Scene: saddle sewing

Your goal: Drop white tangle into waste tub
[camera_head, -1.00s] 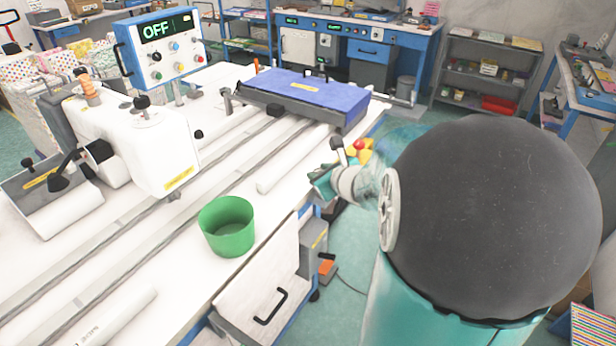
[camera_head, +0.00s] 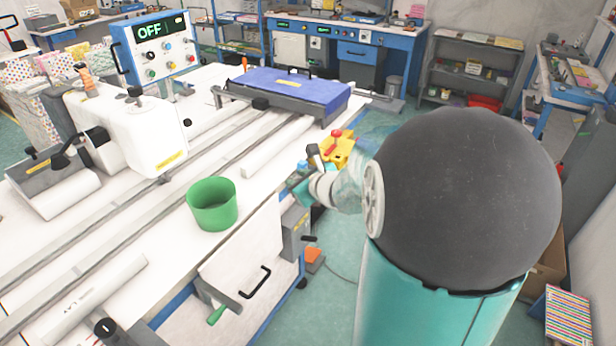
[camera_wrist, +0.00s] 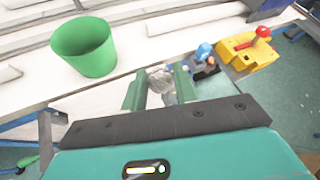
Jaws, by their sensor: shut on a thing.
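The waste tub is the green tub (camera_head: 212,205) on the white table near its front edge. It also shows at the upper left of the wrist view (camera_wrist: 84,46), and its visible inside looks empty. My gripper (camera_wrist: 160,86) is shut on the white tangle (camera_wrist: 161,82), a pale grey-white clump between the green fingers. In the wrist view the gripper is to the right of the tub and apart from it, by the table's edge. In the head view my arm hides most of the gripper, and the tangle cannot be made out there.
A yellow box with a red knob (camera_wrist: 244,50) and a small blue-topped item (camera_wrist: 204,58) sit right of the gripper. The sewing machine (camera_head: 130,135) stands left on the table. A blue-covered frame (camera_head: 290,88) lies behind. Table surface around the tub is mostly clear.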

